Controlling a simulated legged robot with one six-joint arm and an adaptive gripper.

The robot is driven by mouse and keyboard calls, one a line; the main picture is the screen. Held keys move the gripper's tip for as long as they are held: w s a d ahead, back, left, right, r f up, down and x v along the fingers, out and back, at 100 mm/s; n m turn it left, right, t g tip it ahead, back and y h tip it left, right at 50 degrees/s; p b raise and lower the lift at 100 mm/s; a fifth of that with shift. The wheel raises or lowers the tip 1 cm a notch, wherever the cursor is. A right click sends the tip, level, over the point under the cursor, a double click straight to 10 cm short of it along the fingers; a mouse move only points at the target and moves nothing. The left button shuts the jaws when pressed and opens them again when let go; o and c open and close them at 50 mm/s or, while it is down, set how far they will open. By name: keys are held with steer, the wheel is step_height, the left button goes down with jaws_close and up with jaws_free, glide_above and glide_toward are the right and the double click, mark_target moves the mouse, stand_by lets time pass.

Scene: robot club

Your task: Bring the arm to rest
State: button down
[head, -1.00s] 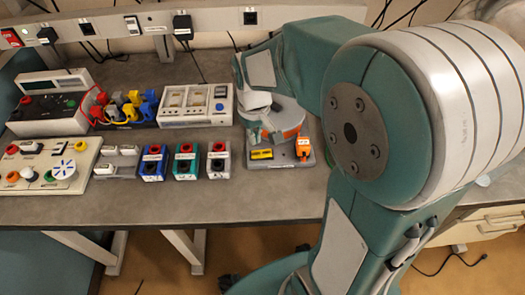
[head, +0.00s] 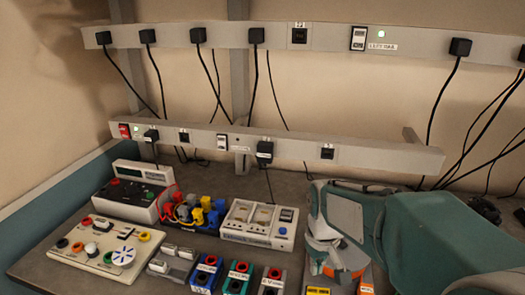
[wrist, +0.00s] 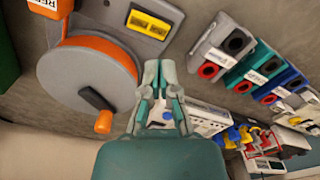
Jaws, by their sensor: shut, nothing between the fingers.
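My gripper (wrist: 163,85) is shut and empty in the wrist view, its two grey-green fingers together. It is beside a grey device with an orange-rimmed disc (wrist: 92,78) and a small orange knob. In the head view my green arm reaches in from the right, above the bench. Its wrist end is over the same device, whose orange part (head: 347,260) shows at the bottom. The fingertips are hard to make out there. I cannot tell whether the fingers touch the device.
On the bench (head: 50,262) stand a control panel (head: 95,250), a meter box (head: 135,195), a white socket module (head: 258,224) and several small coloured switch blocks (head: 207,272). A rail with sockets (head: 380,160) and hanging cables runs behind. An upper socket rail (head: 315,40) is on the wall.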

steer(key=s+r+m+t, duration=0.2)
steer(key=s+r+t, duration=0.3)
steer(key=s, duration=0.8)
steer(key=v, duration=0.2)
steer(key=shift+r, duration=0.5)
steer(key=shift+w, duration=0.2)
stand_by(0.6)
